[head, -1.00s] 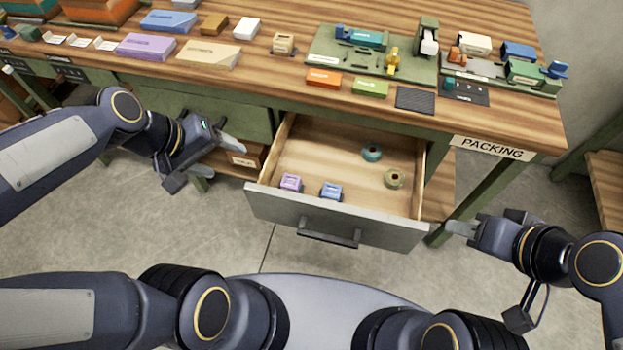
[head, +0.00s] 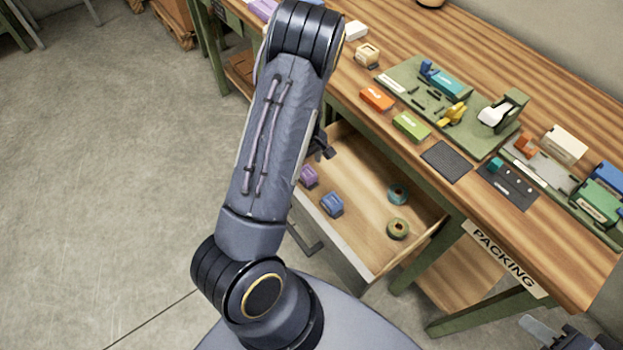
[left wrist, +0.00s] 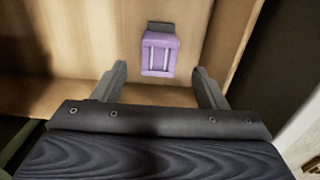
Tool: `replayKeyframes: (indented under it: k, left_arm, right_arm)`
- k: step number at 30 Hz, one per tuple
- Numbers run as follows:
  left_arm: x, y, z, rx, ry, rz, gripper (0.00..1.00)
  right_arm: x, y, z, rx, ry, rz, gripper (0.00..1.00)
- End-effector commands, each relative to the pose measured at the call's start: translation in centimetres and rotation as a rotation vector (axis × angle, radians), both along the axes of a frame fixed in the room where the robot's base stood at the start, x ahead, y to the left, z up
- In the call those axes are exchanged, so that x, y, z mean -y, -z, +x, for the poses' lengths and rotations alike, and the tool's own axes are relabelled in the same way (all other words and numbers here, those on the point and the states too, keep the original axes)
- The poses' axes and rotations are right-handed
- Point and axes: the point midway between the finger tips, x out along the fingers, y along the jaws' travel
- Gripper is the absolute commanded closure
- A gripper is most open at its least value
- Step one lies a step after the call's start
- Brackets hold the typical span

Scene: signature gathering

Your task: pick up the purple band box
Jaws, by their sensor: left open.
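The purple band box (head: 308,177) is in the open drawer, near its front left corner and partly covered by my left arm in the head view. In the left wrist view the purple band box (left wrist: 159,53) lies ahead, between the lines of the two fingers. My left gripper (left wrist: 160,70) is open and empty, with a finger on each side. In the head view my left gripper (head: 321,150) is mostly hidden behind my forearm. My right gripper (head: 545,327) shows only in part at the bottom right; its jaw state is unclear.
The drawer (head: 375,260) also holds a blue box (head: 331,204), a teal roll (head: 398,193) and an olive roll (head: 398,228). The drawer walls are close around the left gripper. The workbench (head: 400,55) above carries several boxes and tools.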

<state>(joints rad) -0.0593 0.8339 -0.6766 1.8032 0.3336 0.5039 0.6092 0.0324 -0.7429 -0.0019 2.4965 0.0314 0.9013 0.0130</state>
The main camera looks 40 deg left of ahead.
Motion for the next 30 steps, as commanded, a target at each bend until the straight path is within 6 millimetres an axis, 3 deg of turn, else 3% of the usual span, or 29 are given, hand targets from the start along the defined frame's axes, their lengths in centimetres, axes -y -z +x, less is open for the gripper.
replayKeyframes:
  k: [12,20,30]
  left_arm:
    - [0.0,5.5,0.1,-0.002,0.002,-0.002,0.34]
    - [0.1,5.8,0.1,0.0,0.003,-0.002,0.34]
    - [0.1,5.8,0.1,0.0,0.003,-0.002,0.76]
  right_arm:
    - [0.0,-0.2,0.0,0.0,0.0,0.0,0.64]
    - [0.0,-0.2,0.0,0.0,0.0,0.0,0.64]
    - [0.0,-0.2,0.0,0.0,0.0,0.0,0.64]
